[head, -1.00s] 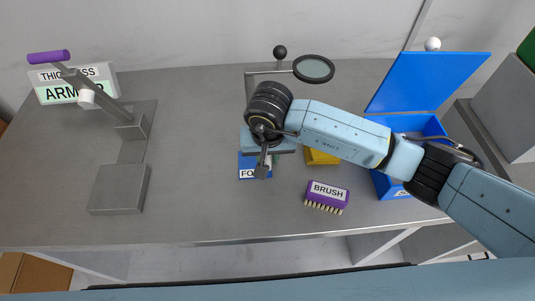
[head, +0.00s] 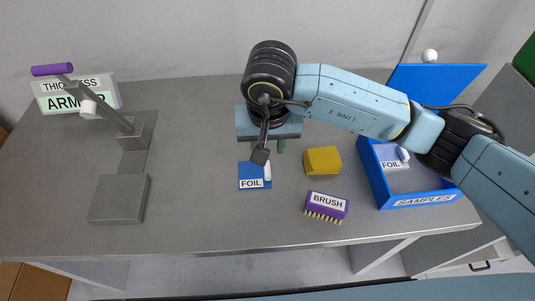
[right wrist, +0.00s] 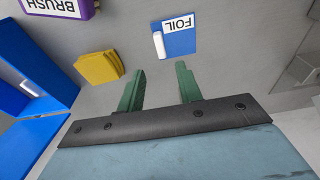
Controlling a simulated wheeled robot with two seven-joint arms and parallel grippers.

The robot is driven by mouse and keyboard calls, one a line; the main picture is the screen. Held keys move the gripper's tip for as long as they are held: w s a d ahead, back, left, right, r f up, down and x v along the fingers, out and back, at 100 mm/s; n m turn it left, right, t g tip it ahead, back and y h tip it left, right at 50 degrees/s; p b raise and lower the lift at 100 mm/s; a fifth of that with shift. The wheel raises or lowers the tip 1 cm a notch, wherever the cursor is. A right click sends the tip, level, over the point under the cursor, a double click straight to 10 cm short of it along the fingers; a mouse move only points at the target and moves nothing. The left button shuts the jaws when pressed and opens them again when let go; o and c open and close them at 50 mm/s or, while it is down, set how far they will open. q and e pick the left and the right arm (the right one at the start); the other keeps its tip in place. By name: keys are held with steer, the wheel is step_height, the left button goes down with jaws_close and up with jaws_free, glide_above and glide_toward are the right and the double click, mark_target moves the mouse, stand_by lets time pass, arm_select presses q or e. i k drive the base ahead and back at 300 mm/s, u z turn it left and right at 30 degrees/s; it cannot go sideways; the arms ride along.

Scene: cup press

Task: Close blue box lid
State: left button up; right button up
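The blue box (head: 374,183), labelled SAMPLES, stands open at the right of the table, with a white knob on its raised lid (head: 440,76). My right arm crosses in front of part of the lid and box. Inside the box lies a FOIL-labelled piece (head: 390,157). My right gripper (head: 268,148) is above the table near a blue FOIL sample (head: 254,175). In the right wrist view its green fingers (right wrist: 160,85) are apart with nothing between them, and the box (right wrist: 45,70) shows at the left edge. My left gripper is not in view.
A yellow block (head: 322,160) and a purple BRUSH (head: 326,204) lie between the gripper and the box. A lever press (head: 120,195) with a purple handle and a THICKNESS sign (head: 75,92) stand at the left.

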mark_target(430, 82)
steer(key=z, duration=1.45)
